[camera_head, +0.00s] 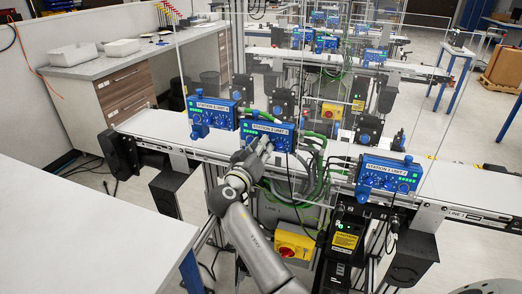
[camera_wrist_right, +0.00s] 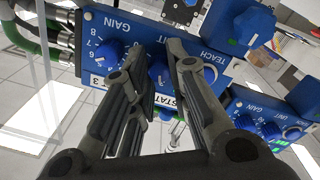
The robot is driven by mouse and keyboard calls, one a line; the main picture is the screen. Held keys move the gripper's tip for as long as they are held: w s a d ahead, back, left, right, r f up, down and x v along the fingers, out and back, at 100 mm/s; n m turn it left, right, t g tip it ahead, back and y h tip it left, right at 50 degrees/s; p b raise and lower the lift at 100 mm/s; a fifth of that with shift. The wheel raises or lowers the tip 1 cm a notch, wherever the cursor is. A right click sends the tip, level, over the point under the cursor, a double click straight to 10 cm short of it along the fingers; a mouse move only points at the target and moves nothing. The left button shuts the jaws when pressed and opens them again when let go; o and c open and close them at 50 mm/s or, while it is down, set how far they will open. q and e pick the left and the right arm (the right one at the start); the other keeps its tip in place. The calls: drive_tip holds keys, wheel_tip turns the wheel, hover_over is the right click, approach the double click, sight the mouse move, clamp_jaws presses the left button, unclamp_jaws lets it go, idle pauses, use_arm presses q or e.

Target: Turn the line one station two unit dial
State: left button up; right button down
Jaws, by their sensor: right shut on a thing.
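My right gripper (camera_head: 262,145) reaches the middle blue control box (camera_head: 281,137) on the near conveyor. In the right wrist view, its two fingers (camera_wrist_right: 158,62) are shut on the blue middle dial (camera_wrist_right: 160,74) of that box, between the GAIN and TEACH markings. Another blue dial (camera_wrist_right: 108,52) with a numbered scale sits beside it, outside the fingers. The fingers partly hide the box's white label, which shows a 3 at its end. A right-hand blue box (camera_head: 388,177) and a left-hand blue box (camera_head: 212,115) stand apart from the gripper; their label numbers are hard to read surely.
Green and grey cables (camera_head: 318,160) hang around the middle box. A yellow box with a red switch (camera_head: 294,245) is below the belt (camera_head: 160,127). A clear panel stands around the line. A white table (camera_head: 80,225) fills the lower left.

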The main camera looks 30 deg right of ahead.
use_arm(q)
drive_tip(key=shift+f, duration=0.1)
use_arm(e)
drive_tip(key=shift+n, duration=0.4)
use_arm(q)
drive_tip(key=shift+w, duration=0.1)
use_arm(e)
drive_tip(key=c, duration=1.6)
unclamp_jaws()
drive_tip(key=shift+d, duration=0.15)
use_arm(q)
drive_tip(key=shift+a, duration=0.1)
use_arm(e)
drive_tip(key=v, duration=0.7)
drive_tip(key=shift+s, duration=0.1)
